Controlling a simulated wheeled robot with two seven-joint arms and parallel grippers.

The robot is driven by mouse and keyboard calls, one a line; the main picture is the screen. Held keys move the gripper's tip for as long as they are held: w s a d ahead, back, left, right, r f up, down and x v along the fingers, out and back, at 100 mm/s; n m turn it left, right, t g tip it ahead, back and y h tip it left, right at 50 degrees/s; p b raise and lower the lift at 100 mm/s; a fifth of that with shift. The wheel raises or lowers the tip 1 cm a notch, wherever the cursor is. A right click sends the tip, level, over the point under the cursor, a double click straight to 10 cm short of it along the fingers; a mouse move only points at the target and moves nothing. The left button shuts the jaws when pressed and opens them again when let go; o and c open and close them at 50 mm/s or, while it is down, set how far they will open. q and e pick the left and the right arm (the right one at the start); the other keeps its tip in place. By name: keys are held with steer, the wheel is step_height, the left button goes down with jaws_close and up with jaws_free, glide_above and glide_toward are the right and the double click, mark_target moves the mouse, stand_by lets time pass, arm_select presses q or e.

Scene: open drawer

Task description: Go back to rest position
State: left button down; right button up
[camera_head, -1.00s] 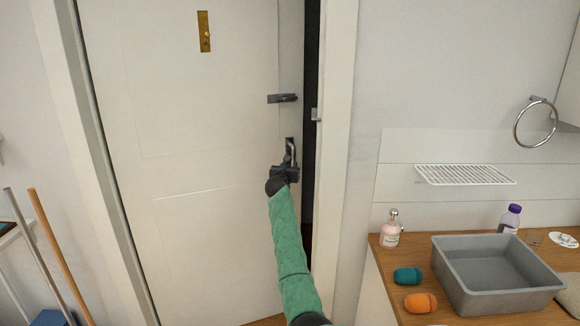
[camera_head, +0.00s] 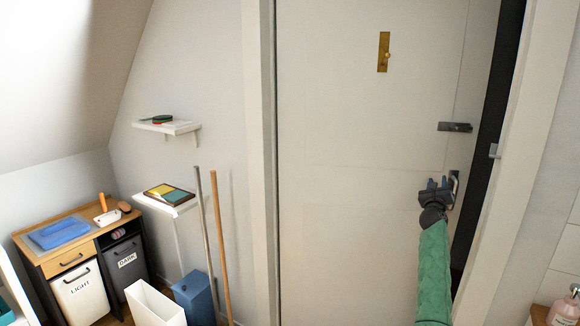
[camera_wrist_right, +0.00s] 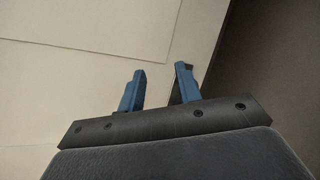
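My right gripper (camera_head: 437,184) is in front of the white door (camera_head: 365,170), just left of the door handle (camera_head: 454,186), which it partly covers. In the right wrist view, its two blue fingers (camera_wrist_right: 159,86) stand apart with nothing held between them. The handle is mostly hidden there, so I cannot tell whether a finger touches it. The door stands slightly ajar, with a dark gap along its right edge. My left gripper is not in view.
A wooden-topped cabinet (camera_head: 38,248) with bins stands at the lower left. Two small shelves (camera_head: 180,127) hang on the wall. Two poles (camera_head: 221,250) lean left of the door frame (camera_head: 262,150). A pink bottle (camera_head: 563,312) is at the lower right corner.

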steer(key=s+a+r+n+t+y, duration=0.2)
steer(key=a+r+n+t+y, duration=0.3)
steer(key=a+r+n+y, duration=0.7)
steer(key=s+a+r+n+g+y, duration=0.35)
steer(key=a+n+y, duration=0.4)
steer(key=n, duration=0.85)
steer(key=s+a+f+n+g, duration=0.4)
steer(key=s+a+f+n, duration=0.1)
steer(key=a, duration=0.1)
steer(key=s+a+f+n+g+h, duration=0.2)
steer(key=s+a+f+g+h, duration=0.15)
steer(key=s+f, duration=0.75)
steer(key=s+a+f+n+g+h, duration=0.2)
steer(key=s+a+f+g+h, duration=0.15)
steer(key=s+f, duration=0.75)
steer(key=s+a+f+g, duration=0.2)
steer(key=s+f, duration=0.8)
steer(key=s, duration=0.4)
steer(key=s+a+f+g+h, duration=0.1)
steer(key=s+a+f+g, duration=0.1)
steer(key=s+f, duration=0.8)
steer(key=s+a+f+n+g, duration=0.1)
steer(key=s+f+g, duration=0.3)
steer(key=s+f, duration=0.7)
steer(key=s+a, duration=0.1)
steer(key=s, duration=0.7)
steer(key=shift+a, duration=0.2)
